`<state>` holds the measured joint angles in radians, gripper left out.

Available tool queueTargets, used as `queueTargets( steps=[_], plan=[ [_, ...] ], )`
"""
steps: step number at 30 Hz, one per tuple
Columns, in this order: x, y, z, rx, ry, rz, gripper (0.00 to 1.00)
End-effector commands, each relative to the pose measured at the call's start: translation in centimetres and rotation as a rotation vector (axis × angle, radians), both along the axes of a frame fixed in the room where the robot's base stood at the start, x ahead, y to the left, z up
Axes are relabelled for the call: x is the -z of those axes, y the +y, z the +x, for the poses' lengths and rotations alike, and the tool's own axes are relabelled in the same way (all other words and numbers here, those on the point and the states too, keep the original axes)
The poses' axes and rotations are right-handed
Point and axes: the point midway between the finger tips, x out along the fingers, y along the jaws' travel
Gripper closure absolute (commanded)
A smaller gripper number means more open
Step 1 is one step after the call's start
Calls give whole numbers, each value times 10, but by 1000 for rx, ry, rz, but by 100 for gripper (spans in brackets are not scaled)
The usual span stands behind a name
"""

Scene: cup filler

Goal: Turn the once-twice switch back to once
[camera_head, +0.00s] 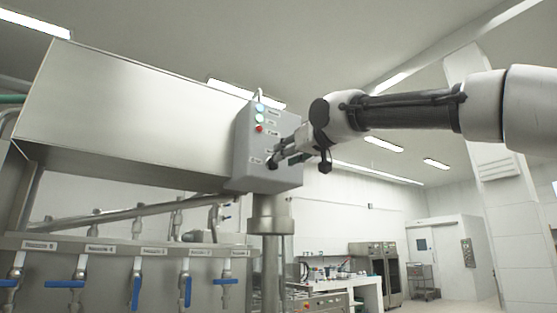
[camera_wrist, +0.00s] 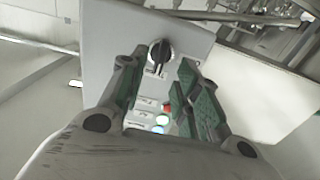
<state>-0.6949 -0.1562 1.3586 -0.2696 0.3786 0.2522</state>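The grey control box (camera_head: 257,150) is mounted on a post beside the steel tank. The switch (camera_wrist: 160,52) is a black rotary knob with a pale pointer line on the box face in the wrist view. Its label text is too small to read. In the head view the knob (camera_head: 272,163) is a small dark shape low on the box. My gripper (camera_wrist: 163,62) is open, its green-padded fingers apart with the knob between their tips in the picture. I cannot tell whether they touch it. In the head view my gripper (camera_head: 287,152) is close to the box face.
A red button (camera_head: 259,129) and lit buttons sit higher on the box; a red button (camera_wrist: 167,107) also shows between my fingers. The steel tank (camera_head: 130,110) is left of the box. Blue-handled valves (camera_head: 137,290) line the lower left. A white counter (camera_head: 350,283) stands behind.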

Motion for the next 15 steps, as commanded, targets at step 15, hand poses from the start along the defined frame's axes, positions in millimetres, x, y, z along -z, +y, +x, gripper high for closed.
queueTargets(
  steps=[15],
  plan=[
    [0, 27, 41, 2, 1, -2, 68]
  ],
)
